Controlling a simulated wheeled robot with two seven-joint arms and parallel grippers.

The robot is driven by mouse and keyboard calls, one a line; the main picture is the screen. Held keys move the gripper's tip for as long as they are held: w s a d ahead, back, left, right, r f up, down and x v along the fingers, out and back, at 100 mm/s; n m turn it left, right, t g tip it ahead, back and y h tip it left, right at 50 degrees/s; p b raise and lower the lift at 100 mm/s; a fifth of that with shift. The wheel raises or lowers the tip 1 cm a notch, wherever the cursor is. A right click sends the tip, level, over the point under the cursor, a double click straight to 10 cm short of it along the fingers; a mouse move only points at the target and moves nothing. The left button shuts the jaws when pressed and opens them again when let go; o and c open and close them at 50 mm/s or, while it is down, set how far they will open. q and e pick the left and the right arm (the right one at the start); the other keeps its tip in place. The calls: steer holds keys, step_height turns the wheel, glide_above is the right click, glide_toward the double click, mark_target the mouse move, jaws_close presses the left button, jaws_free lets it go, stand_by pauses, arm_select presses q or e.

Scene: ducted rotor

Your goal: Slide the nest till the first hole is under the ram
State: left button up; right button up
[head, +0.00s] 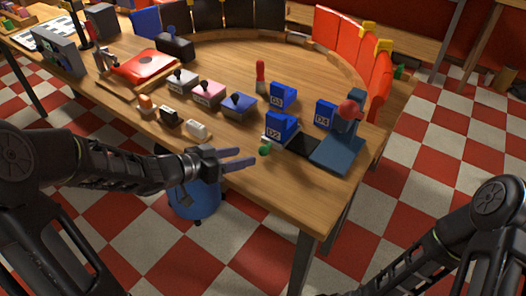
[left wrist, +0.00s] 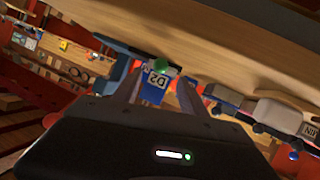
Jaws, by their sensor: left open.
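A blue part marked D2 (head: 281,126) sits on a pale plate, which looks like the nest, at the table's front edge. A green knob (head: 265,149) is at its near end. A dark track (head: 303,144) runs from it to the blue-grey press (head: 337,154), whose ram has a red ball (head: 350,110). The nest is left of the press; its holes cannot be made out. My left gripper (head: 250,160) is open and empty, just left of the green knob. In the left wrist view, the knob (left wrist: 161,67) shows between the open fingers. My right gripper is out of view.
Blue parts D3 (head: 283,96) and D4 (head: 325,114) stand behind the nest. Red curved panels (head: 342,40) line the back right.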

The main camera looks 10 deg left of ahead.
mark_target(260, 152)
arm_select(q)
steer(key=b+x, duration=0.1)
steer(key=x, duration=0.6)
steer(key=shift+w+d+f, duration=0.15)
steer(key=shift+w+f, duration=0.05)
steer(key=shift+w, duration=0.15)
steer(key=shift+c, duration=0.4)
jaws_close()
stand_by(0.9)
